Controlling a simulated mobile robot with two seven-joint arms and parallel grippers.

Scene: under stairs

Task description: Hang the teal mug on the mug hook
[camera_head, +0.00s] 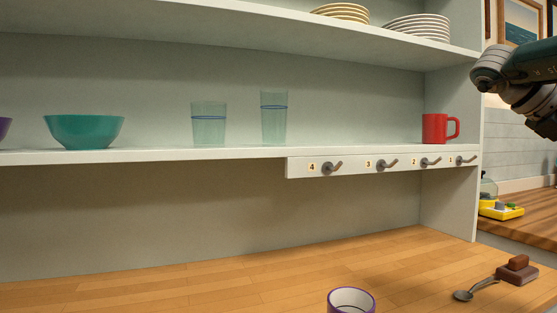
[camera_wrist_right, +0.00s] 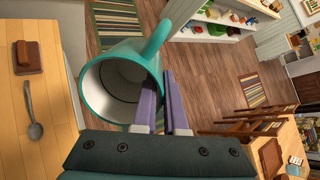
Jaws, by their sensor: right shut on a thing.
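The teal mug (camera_wrist_right: 120,85) is in the right wrist view, its open mouth facing the camera and its handle (camera_wrist_right: 157,40) pointing up and right. My right gripper (camera_wrist_right: 163,100) is shut on the mug's wall near the rim. In the head view only part of my right arm shows at the upper right; its gripper and the mug are outside that picture. Several grey mug hooks sit on a white rail under the shelf: hook 4 (camera_head: 332,168), hook 3 (camera_head: 387,164), hook 2 (camera_head: 431,161) and hook 1 (camera_head: 466,160). All hang empty. My left gripper is not in view.
A red mug (camera_head: 434,128), two glasses (camera_head: 208,123) and a teal bowl (camera_head: 84,131) stand on the shelf above the rail. A purple-rimmed mug (camera_head: 351,300), a spoon (camera_head: 476,288) and a brown block (camera_head: 517,270) are on the wooden counter (camera_head: 220,285).

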